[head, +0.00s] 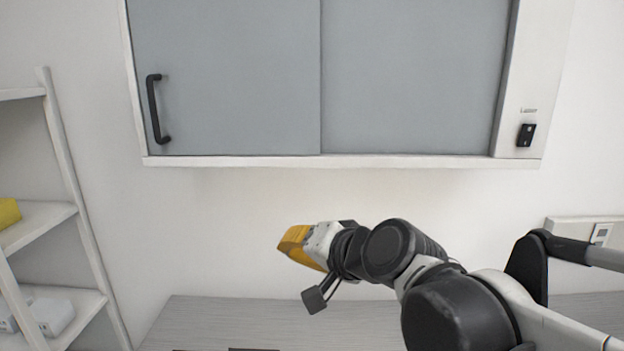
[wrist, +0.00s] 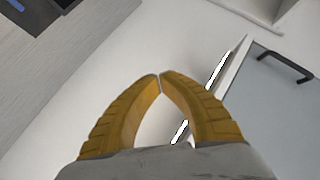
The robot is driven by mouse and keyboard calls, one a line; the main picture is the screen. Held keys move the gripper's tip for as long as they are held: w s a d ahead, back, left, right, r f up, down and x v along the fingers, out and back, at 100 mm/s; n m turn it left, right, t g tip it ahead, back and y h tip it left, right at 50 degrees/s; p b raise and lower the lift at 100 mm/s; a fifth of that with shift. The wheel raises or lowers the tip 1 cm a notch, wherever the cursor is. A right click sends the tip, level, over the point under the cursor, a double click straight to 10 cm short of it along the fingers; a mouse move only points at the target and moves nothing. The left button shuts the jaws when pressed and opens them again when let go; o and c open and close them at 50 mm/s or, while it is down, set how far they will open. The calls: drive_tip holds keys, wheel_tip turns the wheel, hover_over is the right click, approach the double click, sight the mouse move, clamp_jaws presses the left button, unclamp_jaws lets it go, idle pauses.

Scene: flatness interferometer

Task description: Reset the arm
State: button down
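My gripper (wrist: 160,76) has yellow ribbed fingers. In the wrist view their tips meet or nearly meet, with nothing held between them. In the head view my gripper (head: 288,247) points left, in the air above the grey table and below the wall cabinet. My arm reaches in from the lower right, with its dark joints bent. The far side of the fingers is hidden in the head view.
The wall cabinet (head: 230,80) has grey sliding doors, a black handle (head: 153,108) and a black laser switch (head: 526,134). A white shelf rack (head: 75,205) stands at left with a yellow item (head: 8,213) and white boxes (head: 50,315). The grey table (head: 215,318) lies below.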

drive_tip(key=s+d+f+n+g+h+b, duration=0.1)
drive_tip(key=s+d+f+h+b, duration=0.1)
drive_tip(key=s+d+f+b, duration=0.2)
drive_tip(key=s+d+f+n+g+h+b, duration=0.1)
drive_tip(key=s+d+f+h+b, duration=0.2)
drive_tip(key=d+f, duration=0.8)
drive_tip(key=s+d+f+n+g+h+b, duration=0.1)
drive_tip(key=s+d+f+h+b, duration=0.2)
drive_tip(key=f, duration=1.4)
drive_tip(key=s+d+b, duration=0.4)
drive_tip(key=s+d, duration=0.1)
drive_tip(key=shift+s+d+f, duration=0.2)
drive_tip(key=shift+s+f, duration=0.1)
drive_tip(key=shift+s, duration=0.05)
